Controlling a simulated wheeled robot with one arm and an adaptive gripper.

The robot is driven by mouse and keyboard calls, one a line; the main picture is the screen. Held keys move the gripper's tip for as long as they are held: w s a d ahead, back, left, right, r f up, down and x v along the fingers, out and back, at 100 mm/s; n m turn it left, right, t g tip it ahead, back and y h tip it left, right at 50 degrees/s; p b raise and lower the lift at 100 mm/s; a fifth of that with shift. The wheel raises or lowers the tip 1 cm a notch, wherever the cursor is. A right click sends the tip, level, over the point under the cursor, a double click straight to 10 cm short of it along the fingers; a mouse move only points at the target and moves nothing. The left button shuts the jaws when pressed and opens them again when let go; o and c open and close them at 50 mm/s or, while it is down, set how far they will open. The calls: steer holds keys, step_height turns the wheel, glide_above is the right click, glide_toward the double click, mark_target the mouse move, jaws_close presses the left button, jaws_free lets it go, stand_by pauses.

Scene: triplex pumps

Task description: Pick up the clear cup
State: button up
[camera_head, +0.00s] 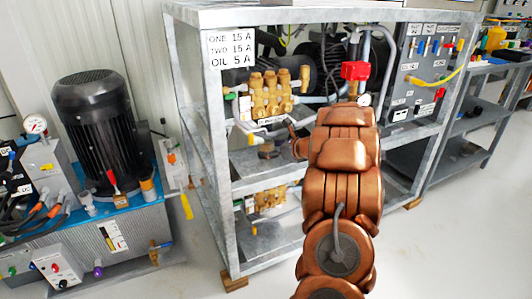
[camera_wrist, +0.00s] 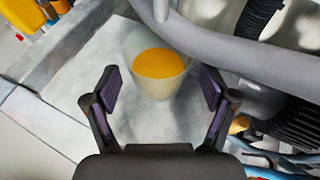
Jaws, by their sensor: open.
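The clear cup (camera_wrist: 158,72) stands on a grey metal surface in the wrist view, with something yellow-orange inside it. Its see-through rim is faint against the grey. My gripper (camera_wrist: 161,88) is open and empty. Its two dark fingers with purple-grey pads are spread to the left and right of the cup's near side, with a gap on each side. In the head view my copper-coloured arm reaches into the metal rack, and I cannot make out the cup or the gripper's fingers there.
A thick grey pipe (camera_wrist: 225,52) crosses close to the cup's right, with a black corrugated hose (camera_wrist: 258,17) beyond. The metal rack (camera_head: 231,180) holds brass pumps (camera_head: 268,95) on two levels. A black motor (camera_head: 98,125) stands left. Bare shelf (camera_wrist: 75,90) lies left of the cup.

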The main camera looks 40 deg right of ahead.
mark_target(262, 148)
steer(key=b+x, duration=0.1)
steer(key=x, duration=0.3)
steer(key=shift+a+r, duration=0.15)
steer(key=c, duration=1.3)
steer(key=shift+r, duration=0.15)
